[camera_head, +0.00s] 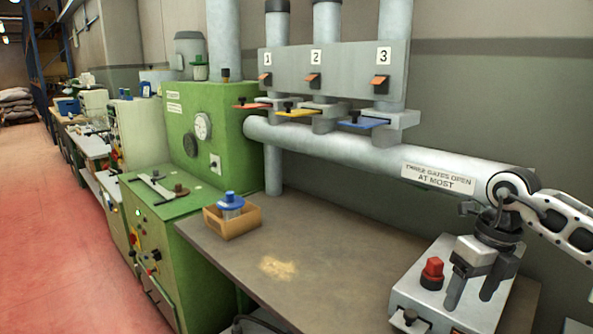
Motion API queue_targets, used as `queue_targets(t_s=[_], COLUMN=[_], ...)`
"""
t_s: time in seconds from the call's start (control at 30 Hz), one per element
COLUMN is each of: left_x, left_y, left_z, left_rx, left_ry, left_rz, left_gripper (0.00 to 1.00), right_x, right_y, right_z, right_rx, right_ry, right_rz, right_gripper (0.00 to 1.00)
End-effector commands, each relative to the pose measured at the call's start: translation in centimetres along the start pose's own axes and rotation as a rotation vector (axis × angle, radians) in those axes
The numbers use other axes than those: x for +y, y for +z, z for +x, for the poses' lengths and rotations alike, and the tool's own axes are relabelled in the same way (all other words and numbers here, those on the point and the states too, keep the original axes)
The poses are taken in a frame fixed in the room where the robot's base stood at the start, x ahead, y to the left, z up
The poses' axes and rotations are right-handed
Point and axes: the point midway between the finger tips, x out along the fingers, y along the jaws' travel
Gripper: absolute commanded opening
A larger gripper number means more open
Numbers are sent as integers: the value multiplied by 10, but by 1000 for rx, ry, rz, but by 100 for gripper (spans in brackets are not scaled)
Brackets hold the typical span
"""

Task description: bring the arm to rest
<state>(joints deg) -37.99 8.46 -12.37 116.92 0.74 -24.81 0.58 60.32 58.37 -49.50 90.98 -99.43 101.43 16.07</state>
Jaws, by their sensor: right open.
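My right gripper (468,290) is at the right of the head view, on an arm that comes in from the right edge. Its two fingers point down and stand apart, with nothing seen between them. It hangs in front of or over a light grey control box (408,290) with a red button (432,270); I cannot tell whether it touches the box. My left gripper does not show.
A grey-brown bench (330,255) holds an orange-brown box (238,222) with a blue-topped container (230,203). A tan powder patch (279,268) lies mid-bench. Behind runs a grey pipe (345,147) below three numbered gates. A green machine (205,130) stands left.

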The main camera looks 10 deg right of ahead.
Motion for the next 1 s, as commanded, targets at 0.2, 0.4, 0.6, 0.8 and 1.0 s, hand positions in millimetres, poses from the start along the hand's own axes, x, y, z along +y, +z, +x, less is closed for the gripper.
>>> queue_targets(t_s=[0.2,0.4,0.6,0.8,1.0], left_x=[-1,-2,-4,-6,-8], left_y=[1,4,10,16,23], left_z=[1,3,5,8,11], left_rx=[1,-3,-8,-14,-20], left_ry=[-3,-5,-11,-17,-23], left_rz=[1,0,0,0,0], left_gripper=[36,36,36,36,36], right_x=[59,138,265,277,209], right_y=[9,10,3,17,-19], right_z=[36,68,75,74,174], right_rx=[-35,-85,-187,-294,-277], right_ry=[215,526,1189,1741,1760], right_rz=[-75,-109,103,852,1900], right_gripper=[68,68,68,68,68])
